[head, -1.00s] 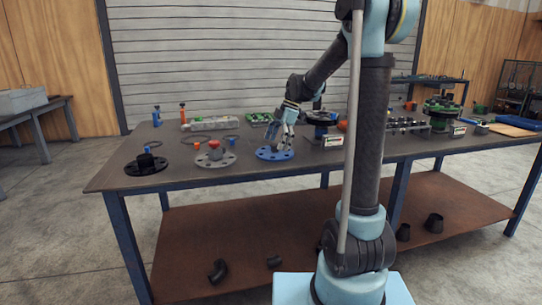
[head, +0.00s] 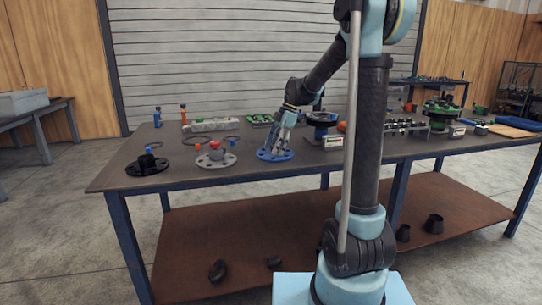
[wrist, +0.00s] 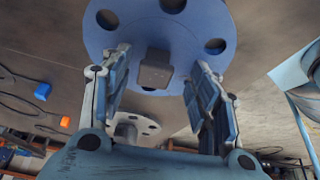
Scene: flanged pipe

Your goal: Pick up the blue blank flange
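The blue blank flange (head: 264,155) lies flat on the workbench, a round disc with bolt holes. It also fills the top of the wrist view (wrist: 110,40), with a grey square knob (wrist: 155,70) at its middle. My gripper (head: 275,146) is over the flange and points down at it. In the wrist view its two fingers are apart, one on each side of the knob (wrist: 156,78). A gap shows on both sides of the knob, so the gripper is open and holds nothing. The fingers hide part of the flange.
A grey flange with a red knob (head: 215,158) and a black flange with a blue top (head: 147,164) lie to the left on the workbench (head: 185,178). A small labelled box (head: 333,142) and a black flanged part (head: 320,118) stand close to the right.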

